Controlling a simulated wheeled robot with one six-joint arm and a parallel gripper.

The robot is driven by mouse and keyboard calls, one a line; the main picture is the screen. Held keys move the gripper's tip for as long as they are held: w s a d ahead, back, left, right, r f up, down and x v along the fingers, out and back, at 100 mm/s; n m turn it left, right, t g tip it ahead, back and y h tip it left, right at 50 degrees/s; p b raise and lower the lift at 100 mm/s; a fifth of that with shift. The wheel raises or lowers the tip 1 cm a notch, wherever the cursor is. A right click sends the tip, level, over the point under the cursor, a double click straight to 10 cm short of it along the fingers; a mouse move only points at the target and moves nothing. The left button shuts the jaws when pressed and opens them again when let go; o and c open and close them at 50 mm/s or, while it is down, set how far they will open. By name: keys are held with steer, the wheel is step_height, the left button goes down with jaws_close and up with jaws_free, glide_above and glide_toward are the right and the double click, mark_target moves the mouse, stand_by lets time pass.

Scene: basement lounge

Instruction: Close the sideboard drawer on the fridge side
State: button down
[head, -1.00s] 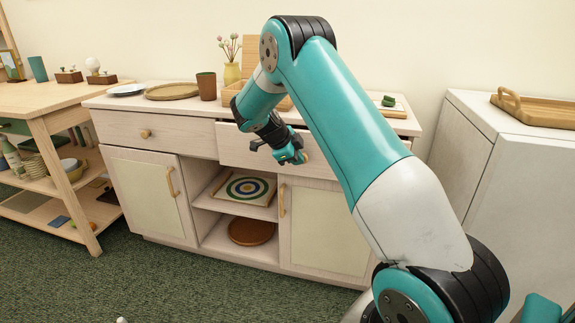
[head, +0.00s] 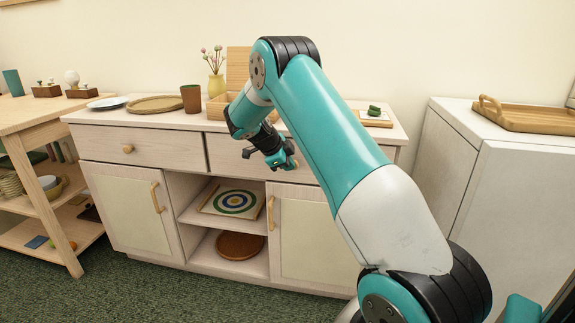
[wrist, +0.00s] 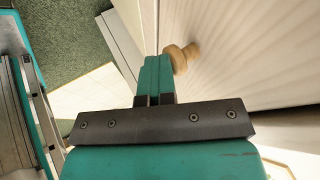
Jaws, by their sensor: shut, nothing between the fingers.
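The pale wood sideboard (head: 186,255) stands against the wall with two drawers side by side. The right drawer (head: 228,153), on the side of the white fridge-like cabinet (head: 480,190), has its front partly hidden by my arm. Its front looks close to the sideboard face; I cannot tell whether a small gap remains. My gripper (head: 282,163) is shut and empty at this drawer front. In the wrist view, the shut fingers (wrist: 154,78) are right beside the round wooden knob (wrist: 182,58), seemingly touching it or nearly so. The left drawer (head: 150,147) looks shut.
The sideboard top holds a brown cup (head: 191,98), a round tray (head: 155,104), a vase (head: 216,86) and a board with a green item (head: 374,112). An open wooden shelf table (head: 30,117) stands at left. Green carpet (head: 125,285) is clear in front.

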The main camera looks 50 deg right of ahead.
steer(key=s+a+r, duration=0.1)
steer(key=a+r, duration=0.7)
steer(key=a, duration=0.1)
steer(key=shift+s+a, duration=0.2)
